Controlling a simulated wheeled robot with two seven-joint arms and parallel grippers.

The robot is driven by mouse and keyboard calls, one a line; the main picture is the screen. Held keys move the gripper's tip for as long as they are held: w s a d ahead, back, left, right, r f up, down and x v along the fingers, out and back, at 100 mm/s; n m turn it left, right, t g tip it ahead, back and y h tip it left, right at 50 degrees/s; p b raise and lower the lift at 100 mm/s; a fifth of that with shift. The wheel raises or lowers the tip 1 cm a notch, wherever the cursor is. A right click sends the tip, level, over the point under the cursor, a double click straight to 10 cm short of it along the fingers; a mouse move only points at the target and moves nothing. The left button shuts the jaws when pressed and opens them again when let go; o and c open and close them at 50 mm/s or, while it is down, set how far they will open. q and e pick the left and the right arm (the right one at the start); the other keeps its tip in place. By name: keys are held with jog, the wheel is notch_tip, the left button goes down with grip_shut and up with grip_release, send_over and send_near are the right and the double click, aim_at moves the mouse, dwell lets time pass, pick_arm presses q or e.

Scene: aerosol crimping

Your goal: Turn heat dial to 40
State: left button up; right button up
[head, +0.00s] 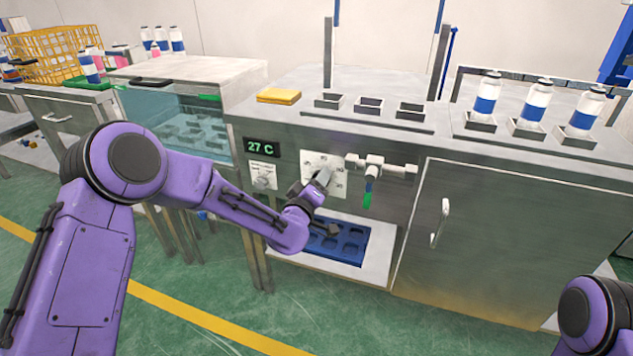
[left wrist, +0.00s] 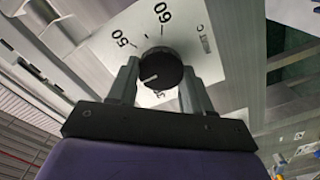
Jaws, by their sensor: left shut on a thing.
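The heat dial is a round black knob (left wrist: 160,66) on a white scale plate (left wrist: 206,58) in the left wrist view. My left gripper (left wrist: 160,84) has one finger on each side of the knob and is shut on it. The knob's white mark points to the lower left, below the 50. The 50 and 60 are readable; a lower number is partly covered and the 40 is hidden. In the head view my left gripper (head: 322,178) covers the knob at the plate (head: 336,165) on the cabinet front. My right gripper is out of view.
A display (head: 262,146) reads 27 C. A valve with a green-tipped handle (head: 367,198) is close to the right of my left gripper. A blue tray (head: 352,243) sits below.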

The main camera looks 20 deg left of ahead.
pick_arm(q)
jog(key=o, duration=1)
jog(key=shift+o, duration=0.2)
jog(key=shift+s, duration=0.1)
jog(key=s, duration=1)
jog(key=shift+s+a, duration=0.2)
